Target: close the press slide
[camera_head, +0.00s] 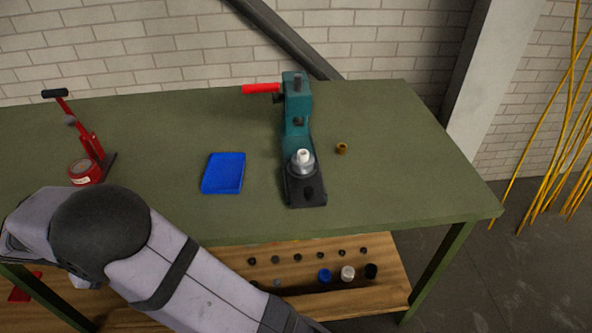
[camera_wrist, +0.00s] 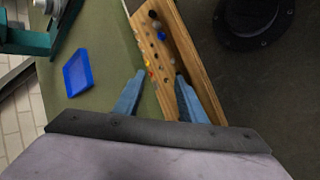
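The teal press (camera_head: 297,115) stands on the green table with a red lever (camera_head: 261,88) pointing left from its top. Its dark base (camera_head: 307,196) reaches toward the table's front edge. A silver round die with a white piece on top, apparently on the slide (camera_head: 302,164), sits forward of the press head, not beneath it. In the wrist view, part of the teal press (camera_wrist: 28,42) shows at the upper left. My gripper (camera_wrist: 160,88) is open and empty, its two blue-grey fingers apart, away from the press. It is out of the head view.
A blue tray (camera_head: 224,173) lies left of the press, and a small brass-coloured part (camera_head: 342,148) lies right of it. A red hand tool (camera_head: 89,143) and a red tape roll (camera_head: 85,172) are at left. Below is a wooden shelf (camera_head: 300,264) with several small parts.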

